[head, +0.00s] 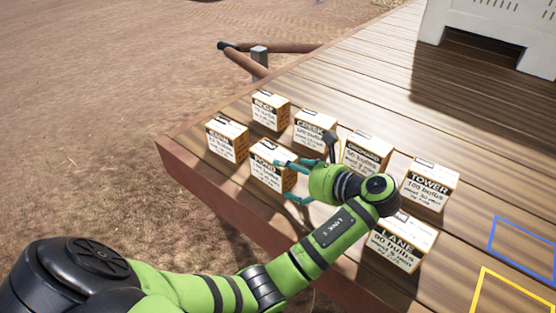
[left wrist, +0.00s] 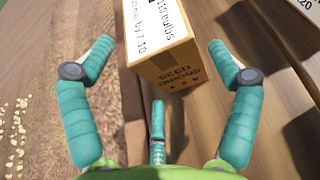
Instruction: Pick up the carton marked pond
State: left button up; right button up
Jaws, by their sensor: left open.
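The carton marked pond (head: 267,173) stands on the wooden deck near its left edge, a small tan box with a white printed label. My left gripper (head: 289,180) is at its right side, with teal fingers spread. In the left wrist view a carton (left wrist: 165,52), most likely the pond one, stands ahead between the open fingers, its tan side reading "seed onions". The fingers do not appear closed on it. Its name is out of that view. My right gripper is not in view.
Similar cartons stand close by: ridge (head: 270,113), creek (head: 314,130), another (head: 227,143) to the left, a partly hidden one (head: 368,152), tower (head: 429,187) and lane (head: 402,245). Blue (head: 494,238) and yellow (head: 478,290) outlines lie at right. A white crate (head: 490,35) stands behind.

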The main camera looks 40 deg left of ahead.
aim_at(276, 170)
pick_arm(q)
jog(key=a, duration=0.1)
jog(key=a+p, duration=0.1)
jog(key=shift+s+a, duration=0.25)
jog(key=shift+a, duration=0.05)
jog(key=shift+p+x, duration=0.35)
jog(key=shift+x, duration=0.75)
jog(key=shift+w+a+f, duration=0.1)
jog(key=shift+w+f, duration=0.2)
jog(key=c, duration=1.1)
jog(key=shift+c, duration=0.7)
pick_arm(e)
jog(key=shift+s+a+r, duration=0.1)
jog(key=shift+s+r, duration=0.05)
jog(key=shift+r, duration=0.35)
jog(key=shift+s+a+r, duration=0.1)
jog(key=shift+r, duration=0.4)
pick_arm(q)
jog(key=shift+r, duration=0.15)
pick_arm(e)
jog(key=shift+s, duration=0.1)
